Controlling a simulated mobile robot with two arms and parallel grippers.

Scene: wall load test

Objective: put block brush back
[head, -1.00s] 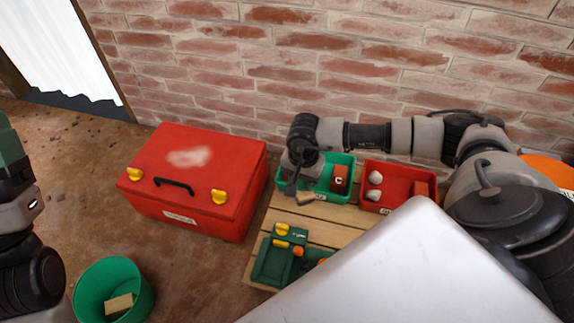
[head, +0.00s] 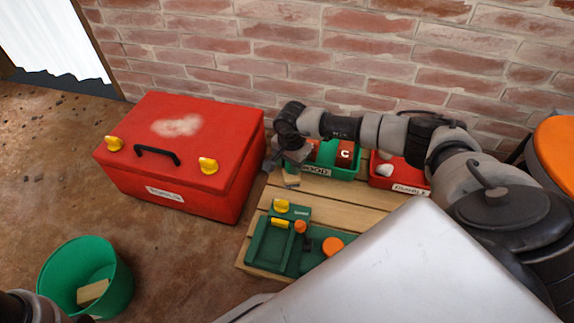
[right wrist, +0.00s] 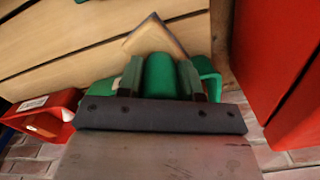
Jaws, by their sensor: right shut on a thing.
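My right gripper (head: 292,166) is at the left end of the green bin marked WOOD, low over the slatted wooden top. In the right wrist view it (right wrist: 160,82) is shut on a rounded green part with a tan, dark-edged body beyond it, seemingly the block brush (right wrist: 155,38). In the head view only a small tan piece of the brush (head: 291,180) shows below the gripper. I cannot tell whether it touches the slats. My left gripper is out of view; a bit of my left arm shows at the bottom left.
The red toolbox (head: 180,155) stands close left of the gripper. The green bin (head: 340,172) holds a brown block marked C; a red bin (head: 385,180) is beside it. A green holder (head: 275,245) has yellow clips. A green bucket (head: 60,265) holds a tan block.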

